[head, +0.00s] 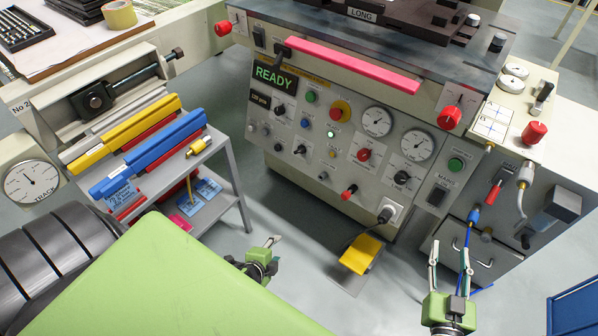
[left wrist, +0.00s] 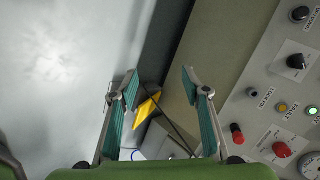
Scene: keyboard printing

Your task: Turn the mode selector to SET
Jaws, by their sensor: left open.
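The control panel (head: 325,165) carries several black rotary knobs. One is a black knob on a white plate at the lower left (head: 299,150), another is at the lower right (head: 401,177). The labels are too small to tell which is the mode selector or where it points. In the left wrist view a black knob (left wrist: 296,62) on a white plate shows at the right edge. My left gripper (head: 273,250) is open and empty, below and in front of the panel's left side; its fingers (left wrist: 160,85) are apart. My right gripper (head: 451,268) is open and empty at the lower right.
A green READY display (head: 274,77) is lit above the knobs. A pink-red bar (head: 350,64) crosses the panel top. A yellow pedal (head: 362,254) is on the floor, right of my left gripper. A grey rack with yellow and blue bars (head: 165,140) stands left.

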